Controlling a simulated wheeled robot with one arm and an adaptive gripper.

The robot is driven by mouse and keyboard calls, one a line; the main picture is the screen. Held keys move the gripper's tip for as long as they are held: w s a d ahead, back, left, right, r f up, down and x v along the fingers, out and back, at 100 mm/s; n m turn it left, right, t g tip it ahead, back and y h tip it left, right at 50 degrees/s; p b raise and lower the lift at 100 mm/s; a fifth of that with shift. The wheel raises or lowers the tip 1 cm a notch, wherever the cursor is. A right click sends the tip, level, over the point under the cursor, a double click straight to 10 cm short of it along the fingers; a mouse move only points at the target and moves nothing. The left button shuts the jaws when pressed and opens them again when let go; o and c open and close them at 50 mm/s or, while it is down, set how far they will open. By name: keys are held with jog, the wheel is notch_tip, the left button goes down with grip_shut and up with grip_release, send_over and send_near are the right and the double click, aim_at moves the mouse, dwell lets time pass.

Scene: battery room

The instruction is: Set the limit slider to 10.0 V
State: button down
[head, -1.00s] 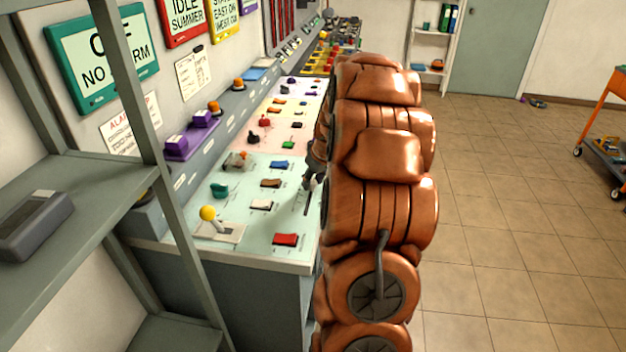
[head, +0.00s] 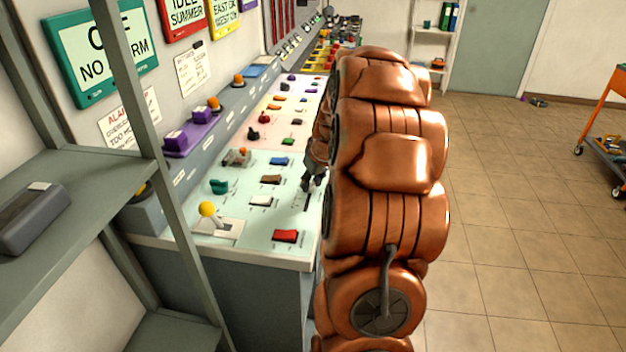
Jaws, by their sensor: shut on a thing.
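The limit slider's dark slot (head: 306,202) shows on the pale green section of the control panel (head: 243,180), near its right edge. My gripper (head: 308,186) is over this slot, low at the panel surface, and shut on what seems to be the slider's knob. The knob itself is hidden by the fingers. The scale marks and any voltage numbers are too small to read. My copper-coloured arm covers the panel's right edge.
A red rocker switch (head: 285,236), a white switch (head: 261,201), a brown switch (head: 271,179) and a yellow-knobbed lever (head: 207,209) stand close by. A grey shelf rack (head: 150,130) is at the left.

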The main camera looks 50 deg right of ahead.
aim_at(304, 206)
jog(key=shift+s+a+b, duration=0.4)
jog(key=shift+s+a, duration=0.25)
jog(key=shift+a, duration=0.25)
jog(key=shift+s+a+b, duration=0.4)
jog(key=shift+s+a, duration=0.2)
jog(key=shift+a, duration=0.35)
jog(key=shift+s+a+b, duration=0.4)
jog(key=shift+s+a, duration=0.25)
jog(key=shift+a, duration=0.25)
jog(key=c, duration=0.9)
grip_release()
jog(key=shift+o, duration=0.2)
jog(key=shift+s+r, duration=0.1)
jog(key=v, duration=1.1)
jog(key=shift+s+r, duration=0.2)
jog(key=shift+r, duration=0.15)
jog(key=shift+a, duration=0.15)
